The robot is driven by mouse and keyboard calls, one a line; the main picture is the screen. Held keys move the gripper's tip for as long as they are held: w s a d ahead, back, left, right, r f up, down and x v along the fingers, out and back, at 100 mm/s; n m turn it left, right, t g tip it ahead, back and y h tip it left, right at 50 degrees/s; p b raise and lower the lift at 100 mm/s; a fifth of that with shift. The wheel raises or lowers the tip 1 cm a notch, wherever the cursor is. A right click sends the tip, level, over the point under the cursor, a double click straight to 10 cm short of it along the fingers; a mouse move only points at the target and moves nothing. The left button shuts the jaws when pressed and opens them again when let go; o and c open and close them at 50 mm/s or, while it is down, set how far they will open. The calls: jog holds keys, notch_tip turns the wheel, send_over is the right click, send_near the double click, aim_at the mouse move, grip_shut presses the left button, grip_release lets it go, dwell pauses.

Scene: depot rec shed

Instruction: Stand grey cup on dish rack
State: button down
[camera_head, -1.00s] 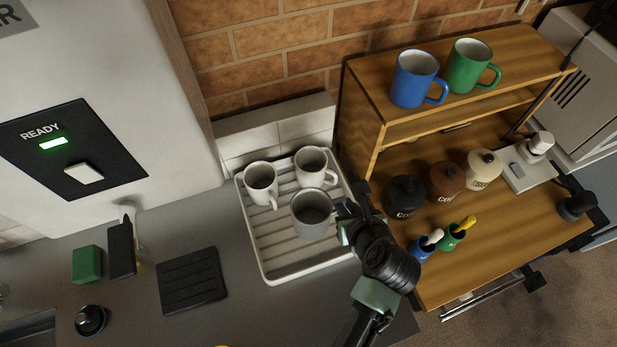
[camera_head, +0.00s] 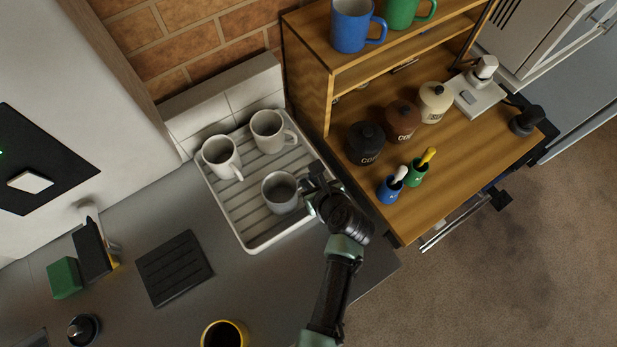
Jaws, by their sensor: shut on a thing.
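The grey cup (camera_head: 281,194) is upright over the right front part of the white dish rack (camera_head: 258,244). Its base looks to be at or just above the slats; I cannot tell whether it touches. My gripper (camera_head: 312,190) is at the cup's right side, shut on it, with the fingertips partly hidden by the wrist. Two white cups stand on the rack behind it: one at the left (camera_head: 221,156) and one at the back (camera_head: 268,130).
A wooden shelf unit (camera_head: 309,62) with dark, brown and cream jars stands right of the rack. A black ribbed mat (camera_head: 174,268) lies left of it. A yellow-rimmed cup (camera_head: 224,334) stands at the front. The rack's left front slats are bare.

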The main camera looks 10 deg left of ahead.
jog(key=shift+f, duration=0.1)
jog(key=c, duration=0.9)
grip_release()
